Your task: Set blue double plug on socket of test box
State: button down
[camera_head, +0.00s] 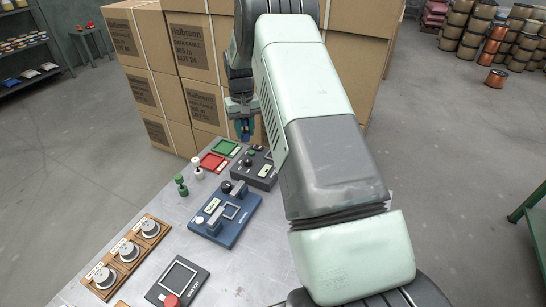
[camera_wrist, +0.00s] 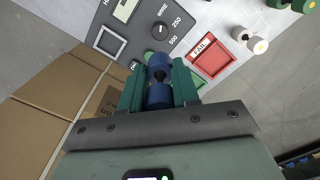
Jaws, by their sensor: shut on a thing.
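My gripper (camera_head: 243,128) is shut on the blue double plug (camera_head: 245,136) and holds it in the air above the far end of the table. In the wrist view, the blue double plug (camera_wrist: 159,95) sits between the teal fingers of my gripper (camera_wrist: 158,88). The test box (camera_head: 262,172) is a dark grey box on the table, partly behind my arm. In the wrist view, the test box (camera_wrist: 185,12) shows a display, a dial marked 250 and 500, and a square frame. I cannot make out its socket clearly; my gripper and the plug cover part of that area.
A red FAIL tray (camera_head: 212,161) and a green tray (camera_head: 226,148) lie near the box. A white plug (camera_head: 198,172) and a green plug (camera_head: 181,186) stand to the left. A blue fixture (camera_head: 240,213) and wooden spool holders (camera_head: 128,265) are nearer. Stacked cartons (camera_head: 190,75) stand behind the table.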

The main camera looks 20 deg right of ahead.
jog(key=d+m, duration=0.4)
jog(key=d, duration=0.5)
jog(key=f, duration=0.4)
jog(key=shift+s+d+f, duration=0.15)
jog(key=shift+s+f, duration=0.1)
jog(key=shift+s, duration=0.05)
jog(key=shift+f, duration=2.15)
jog(key=shift+f, duration=0.3)
jog(key=c, duration=0.8)
grip_release()
jog(key=shift+r, duration=0.1)
